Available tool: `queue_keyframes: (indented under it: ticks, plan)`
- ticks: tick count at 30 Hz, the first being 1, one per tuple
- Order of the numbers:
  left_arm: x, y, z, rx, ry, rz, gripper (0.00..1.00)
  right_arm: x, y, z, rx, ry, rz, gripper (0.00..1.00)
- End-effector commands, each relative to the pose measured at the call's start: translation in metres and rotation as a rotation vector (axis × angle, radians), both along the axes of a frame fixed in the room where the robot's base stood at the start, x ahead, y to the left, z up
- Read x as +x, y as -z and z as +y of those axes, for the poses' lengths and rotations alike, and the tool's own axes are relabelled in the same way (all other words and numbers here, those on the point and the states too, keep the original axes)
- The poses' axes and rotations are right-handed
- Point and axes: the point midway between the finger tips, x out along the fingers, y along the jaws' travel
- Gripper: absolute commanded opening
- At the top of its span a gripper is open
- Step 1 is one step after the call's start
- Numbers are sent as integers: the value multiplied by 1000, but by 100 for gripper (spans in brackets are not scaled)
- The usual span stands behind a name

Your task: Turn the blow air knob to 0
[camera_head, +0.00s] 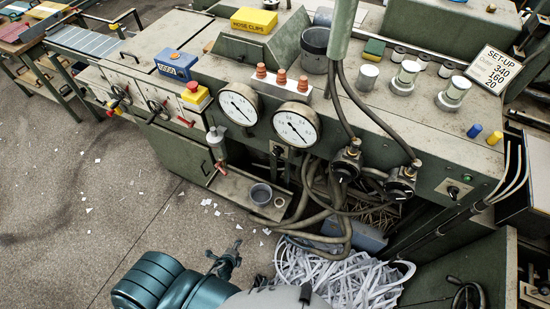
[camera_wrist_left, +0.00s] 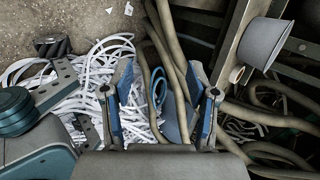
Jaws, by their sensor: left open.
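Two black knobs with hoses sit on the front of the green machine, a left one (camera_head: 345,163) and a right one (camera_head: 401,182). Another small black knob (camera_head: 453,191) is on the panel at the right, and a black switch (camera_head: 278,151) is below the gauges. I cannot read which one is the blow air knob or its setting. My left gripper (camera_head: 228,260) is low in front of the machine, well apart from the knobs. In the left wrist view its blue-padded fingers (camera_wrist_left: 163,104) are spread and empty, above paper strips and hoses. My right gripper does not show.
White paper strips (camera_head: 335,274) are heaped below the machine. Thick hoses (camera_head: 325,205) hang down in front of it. A grey cup (camera_head: 261,194) stands on a low ledge, and it also shows in the left wrist view (camera_wrist_left: 264,44). Open floor (camera_head: 80,215) is at the left.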

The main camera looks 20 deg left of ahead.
Motion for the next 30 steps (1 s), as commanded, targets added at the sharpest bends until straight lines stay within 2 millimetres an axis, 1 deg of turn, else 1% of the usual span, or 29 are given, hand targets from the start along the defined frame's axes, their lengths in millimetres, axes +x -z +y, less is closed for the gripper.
queue_keyframes:
  ticks: [1,2,3,5,6,8,9,12,15,18,20,23,26,30]
  plan:
    - [35,-38,1,153,166,-105,59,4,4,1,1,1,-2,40]
    - [54,-64,0,263,266,-168,59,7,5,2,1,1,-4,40]
    - [76,-101,-2,411,385,-248,59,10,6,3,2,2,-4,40]
    - [101,-156,-8,637,532,-359,59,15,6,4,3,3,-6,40]
    - [113,-191,-14,782,608,-425,59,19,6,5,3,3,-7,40]
    - [124,-238,-22,978,692,-506,59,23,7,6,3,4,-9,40]
    - [128,-265,-27,1095,731,-550,59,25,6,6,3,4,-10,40]
    - [132,-314,-38,1308,783,-622,59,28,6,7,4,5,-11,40]
    - [133,-338,-43,1415,800,-653,59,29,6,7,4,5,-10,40]
    - [139,-345,-45,1443,802,-660,59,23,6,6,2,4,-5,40]
    - [147,-346,-45,1443,803,-659,59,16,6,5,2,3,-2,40]
    - [166,-348,-47,1439,800,-662,59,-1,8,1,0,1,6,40]
    - [190,-348,-48,1439,799,-661,59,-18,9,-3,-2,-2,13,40]
    - [224,-347,-51,1437,800,-660,59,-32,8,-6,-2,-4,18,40]
